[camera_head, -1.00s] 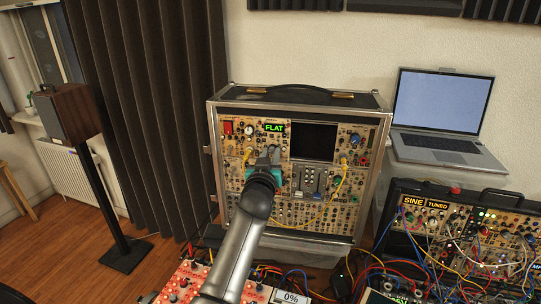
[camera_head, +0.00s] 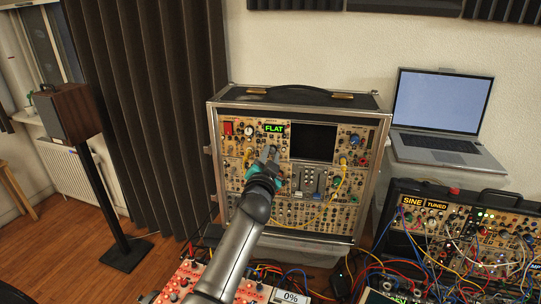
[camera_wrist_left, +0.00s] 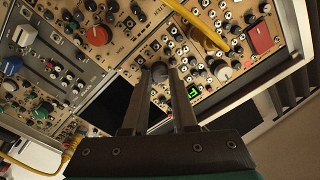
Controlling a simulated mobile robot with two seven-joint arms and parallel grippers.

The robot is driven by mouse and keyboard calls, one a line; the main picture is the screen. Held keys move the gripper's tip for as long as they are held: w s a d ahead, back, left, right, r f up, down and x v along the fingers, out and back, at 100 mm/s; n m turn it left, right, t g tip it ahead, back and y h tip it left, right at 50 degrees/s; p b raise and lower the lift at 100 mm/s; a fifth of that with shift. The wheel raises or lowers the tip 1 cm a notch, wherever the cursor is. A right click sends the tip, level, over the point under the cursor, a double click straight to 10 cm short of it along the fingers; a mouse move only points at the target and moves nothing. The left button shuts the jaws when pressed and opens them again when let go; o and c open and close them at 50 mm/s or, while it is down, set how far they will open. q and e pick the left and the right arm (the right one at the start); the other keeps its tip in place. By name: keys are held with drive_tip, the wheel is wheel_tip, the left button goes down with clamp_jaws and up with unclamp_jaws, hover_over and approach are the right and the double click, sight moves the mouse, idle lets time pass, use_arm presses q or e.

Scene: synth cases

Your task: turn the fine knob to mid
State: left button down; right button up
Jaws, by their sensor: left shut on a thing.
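My left gripper (camera_head: 271,151) reaches up to the panel of the cased synth (camera_head: 244,212), just below its green FLAT display (camera_head: 274,128). In the left wrist view its fingers (camera_wrist_left: 160,82) are closed around a small dark round knob (camera_wrist_left: 159,71). I take this for the fine knob, but I cannot read its label. Its pointer mark does not show, so I cannot tell its angle. In the head view the knob is hidden behind the gripper. The display shows partly at the right finger in the left wrist view (camera_wrist_left: 194,92). My right gripper is not in view.
Other knobs crowd the fingers, including a white one (camera_wrist_left: 222,70). A yellow cable (camera_head: 343,180) hangs right of the gripper. A patched synth (camera_head: 455,215) reading SINE TUNED stands at right, below the laptop (camera_head: 440,115). A red-panelled unit (camera_head: 187,274) lies in front.

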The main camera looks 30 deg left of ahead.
use_arm(q)
drive_tip(key=m, duration=0.5)
drive_tip(key=shift+m, duration=0.4)
drive_tip(key=m+p, duration=0.1)
drive_tip(key=m, duration=0.4)
drive_tip(key=shift+h, duration=0.3)
drive_tip(key=c, duration=0.7)
unclamp_jaws()
drive_tip(key=shift+s, duration=0.1)
drive_tip(key=v, duration=1.5)
drive_tip(key=shift+f+b, duration=0.25)
drive_tip(key=shift+b, duration=0.15)
